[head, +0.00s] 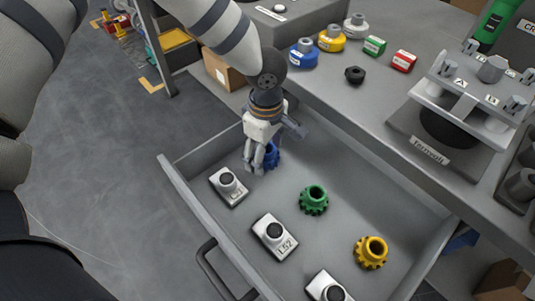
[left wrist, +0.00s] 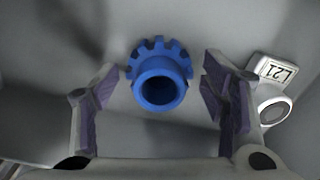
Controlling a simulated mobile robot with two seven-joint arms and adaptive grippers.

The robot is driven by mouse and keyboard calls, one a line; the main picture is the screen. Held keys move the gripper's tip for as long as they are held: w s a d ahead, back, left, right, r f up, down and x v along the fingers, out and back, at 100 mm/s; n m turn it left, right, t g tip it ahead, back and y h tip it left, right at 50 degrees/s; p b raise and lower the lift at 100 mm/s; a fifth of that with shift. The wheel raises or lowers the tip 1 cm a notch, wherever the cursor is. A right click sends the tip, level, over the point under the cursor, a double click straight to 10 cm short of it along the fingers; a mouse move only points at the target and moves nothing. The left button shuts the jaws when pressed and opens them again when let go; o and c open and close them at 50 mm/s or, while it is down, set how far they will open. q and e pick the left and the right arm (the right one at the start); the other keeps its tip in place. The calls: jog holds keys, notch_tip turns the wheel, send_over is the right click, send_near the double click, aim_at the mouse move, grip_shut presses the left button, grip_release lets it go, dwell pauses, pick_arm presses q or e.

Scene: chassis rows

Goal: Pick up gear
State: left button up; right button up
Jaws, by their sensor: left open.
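A blue gear (head: 272,154) lies in the far left part of an open drawer (head: 185,182), partly hidden behind my left gripper (head: 259,168). In the left wrist view, the blue gear (left wrist: 160,75) shows its toothed rim and round hub between the two spread fingers of my left gripper (left wrist: 164,100). The fingers are open and apart from the gear. A green gear (head: 313,199) and a yellow gear (head: 371,252) lie further right in the drawer. My right gripper is not in view.
Several silver labelled blocks with dark knobs, such as one marked L52 (head: 275,237), stand along the drawer's front side. The workbench (head: 345,105) behind holds blue, yellow and grey round parts, a black nut (head: 355,75), and a grey fixture (head: 470,95).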

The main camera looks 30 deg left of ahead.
pick_arm(q)
jog(key=shift+r, duration=0.15)
jog(key=c, duration=1.5)
